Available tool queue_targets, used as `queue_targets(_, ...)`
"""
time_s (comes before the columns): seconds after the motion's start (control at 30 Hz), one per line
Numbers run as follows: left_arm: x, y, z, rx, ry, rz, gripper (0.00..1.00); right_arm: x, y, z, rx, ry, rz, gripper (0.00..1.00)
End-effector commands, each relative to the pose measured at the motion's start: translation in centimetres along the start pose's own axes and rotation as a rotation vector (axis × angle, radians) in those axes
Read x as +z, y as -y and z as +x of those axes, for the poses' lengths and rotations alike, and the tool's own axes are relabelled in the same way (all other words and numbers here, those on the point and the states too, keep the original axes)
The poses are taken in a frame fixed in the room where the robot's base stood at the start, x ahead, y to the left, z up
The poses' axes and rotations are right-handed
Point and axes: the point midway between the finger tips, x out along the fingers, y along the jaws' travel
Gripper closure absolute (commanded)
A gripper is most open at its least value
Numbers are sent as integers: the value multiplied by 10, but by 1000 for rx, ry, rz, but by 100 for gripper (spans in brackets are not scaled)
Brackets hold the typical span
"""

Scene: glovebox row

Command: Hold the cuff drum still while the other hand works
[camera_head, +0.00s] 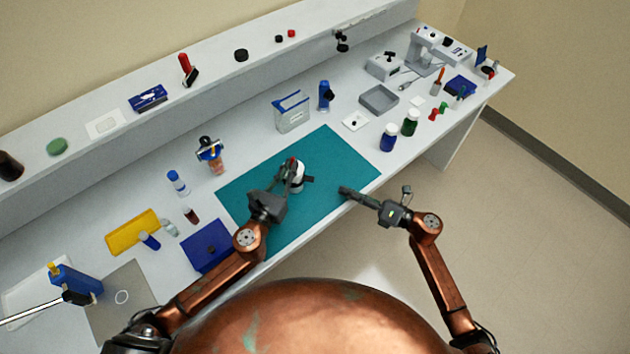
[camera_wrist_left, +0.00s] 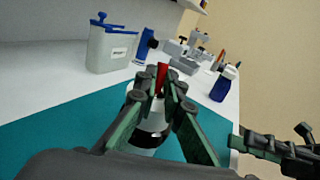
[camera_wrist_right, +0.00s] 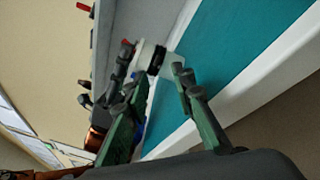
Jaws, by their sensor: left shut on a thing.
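The cuff drum, a white cylinder with a black band (camera_head: 299,184), stands on the teal mat (camera_head: 335,155). It also shows in the left wrist view (camera_wrist_left: 146,141) and the right wrist view (camera_wrist_right: 148,53). My left gripper (camera_head: 291,172) is shut at the drum, its fingers hiding part of it. A red piece (camera_wrist_left: 162,77) shows between the left fingertips; I cannot tell whether it belongs to the drum. My right gripper (camera_head: 375,191) is open and empty, apart from the drum, near the mat's right front edge.
A clear bin (camera_head: 292,112) and blue bottle (camera_head: 324,96) stand behind the mat. Blue (camera_head: 388,138) and green (camera_head: 410,123) jars stand to the right. A blue box (camera_head: 207,246) and yellow block (camera_head: 132,232) lie left. The mat's right part is clear.

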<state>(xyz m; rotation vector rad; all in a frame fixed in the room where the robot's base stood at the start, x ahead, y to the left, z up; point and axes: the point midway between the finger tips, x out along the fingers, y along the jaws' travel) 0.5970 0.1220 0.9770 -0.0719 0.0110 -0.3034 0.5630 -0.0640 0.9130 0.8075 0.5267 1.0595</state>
Motion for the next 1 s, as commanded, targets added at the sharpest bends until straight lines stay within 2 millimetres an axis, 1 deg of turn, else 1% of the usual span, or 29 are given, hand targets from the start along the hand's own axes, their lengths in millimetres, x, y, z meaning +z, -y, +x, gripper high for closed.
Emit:
queue_targets(0.03,0,0,0,0,0,0,100,-5,-3,-2,-8,10,96,77)
queue_targets(0.1,0,0,0,0,0,0,100,-8,-6,-3,-16,29,233,77)
queue_targets(0.2,0,0,0,0,0,0,100,-13,-9,-5,-23,52,401,77)
queue_targets(0.3,0,0,0,0,0,0,100,-17,-12,-6,-25,70,529,77)
queue_targets(0.43,0,0,0,0,0,0,100,-19,-15,-6,-26,84,625,77)
queue_targets(0.57,0,0,0,0,0,0,100,-20,-15,0,-24,88,657,77)
queue_targets(0.67,0,0,0,0,0,0,100,-18,-14,12,-24,89,658,77)
queue_targets(1.0,0,0,0,0,0,0,100,-13,-11,77,-24,88,656,77)
